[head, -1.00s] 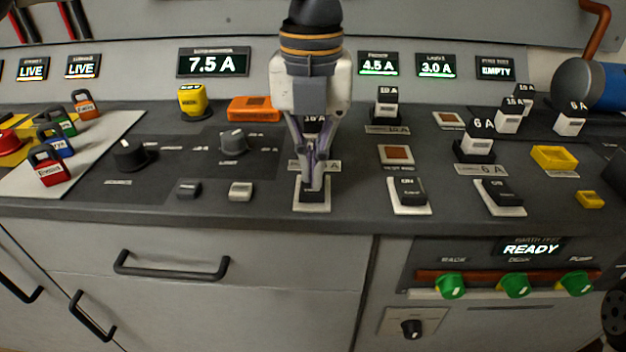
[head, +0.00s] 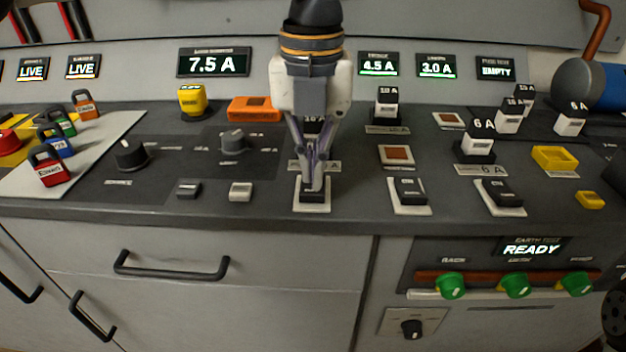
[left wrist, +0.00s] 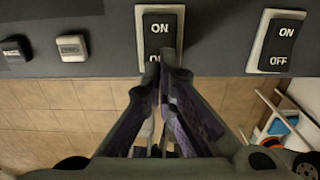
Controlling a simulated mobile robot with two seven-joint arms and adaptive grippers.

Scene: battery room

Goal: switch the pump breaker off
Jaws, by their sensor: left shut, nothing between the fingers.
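My left gripper (head: 313,186) points down, shut and empty, over the leftmost of three black rocker breakers (head: 313,196) on white plates at the bench front. In the left wrist view its fingertips (left wrist: 165,76) lie over the lower, OFF end of that rocker (left wrist: 159,30) and partly hide the OFF word; ON is readable above. I cannot tell whether the tips touch it. Two more rockers, the middle (head: 410,190) and the right (head: 500,192), stand to its right. The name labels are too blurred to tell which is the pump breaker. My right gripper is not in view.
Displays behind read 7.5 A (head: 213,63), 4.5 A (head: 378,64) and 3.0 A (head: 436,66). Knobs (head: 131,154) and small buttons (head: 240,192) lie left of the gripper. Fuse blocks (head: 387,103) stand behind the rockers. Coloured padlocks (head: 48,166) are at far left.

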